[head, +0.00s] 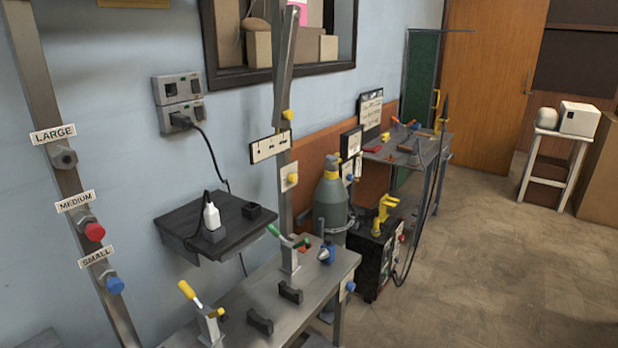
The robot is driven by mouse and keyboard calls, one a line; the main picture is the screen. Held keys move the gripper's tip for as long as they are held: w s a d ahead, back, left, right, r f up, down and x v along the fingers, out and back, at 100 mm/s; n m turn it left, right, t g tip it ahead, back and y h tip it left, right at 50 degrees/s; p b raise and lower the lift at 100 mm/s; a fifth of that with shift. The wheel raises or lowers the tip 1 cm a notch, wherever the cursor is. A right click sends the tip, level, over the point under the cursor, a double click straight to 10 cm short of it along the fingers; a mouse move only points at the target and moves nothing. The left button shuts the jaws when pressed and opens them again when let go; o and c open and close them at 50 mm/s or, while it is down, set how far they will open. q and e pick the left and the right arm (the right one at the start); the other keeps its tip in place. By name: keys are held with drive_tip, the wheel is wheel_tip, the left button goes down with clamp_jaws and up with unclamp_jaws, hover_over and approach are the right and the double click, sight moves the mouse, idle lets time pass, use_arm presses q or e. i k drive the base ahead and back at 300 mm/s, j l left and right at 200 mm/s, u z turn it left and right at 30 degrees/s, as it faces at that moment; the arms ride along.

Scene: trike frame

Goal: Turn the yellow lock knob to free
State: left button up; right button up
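Two small yellow knobs show on the grey upright post behind the metal bench. One yellow knob (289,114) is at the lower end of the tilted upper bar. The other yellow knob (292,178) sits on a pale plate lower on the post, below a white label strip with black marks. I cannot tell which is the lock knob, and any free or locked marking is too small to read. Neither of my grippers is in view, and nothing touches either knob.
The metal bench (318,278) carries a yellow-handled clamp (190,293), a green-handled clamp (287,246) and black cradles. A wall shelf (180,222) holds a white bottle. A grey gas cylinder (331,200) stands right of the post.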

sight(292, 178)
drive_tip(key=i+l, duration=0.15)
drive_tip(key=l, duration=0.2)
drive_tip(key=i+l, duration=0.15)
drive_tip(key=l, duration=0.15)
drive_tip(key=i+l+u, duration=0.1)
drive_tip(key=l, duration=0.25)
drive_tip(key=i+l, duration=0.4)
drive_tip(key=l, duration=0.3)
drive_tip(key=i+l, duration=0.15)
drive_tip(key=l, duration=0.2)
drive_tip(key=u, duration=0.05)
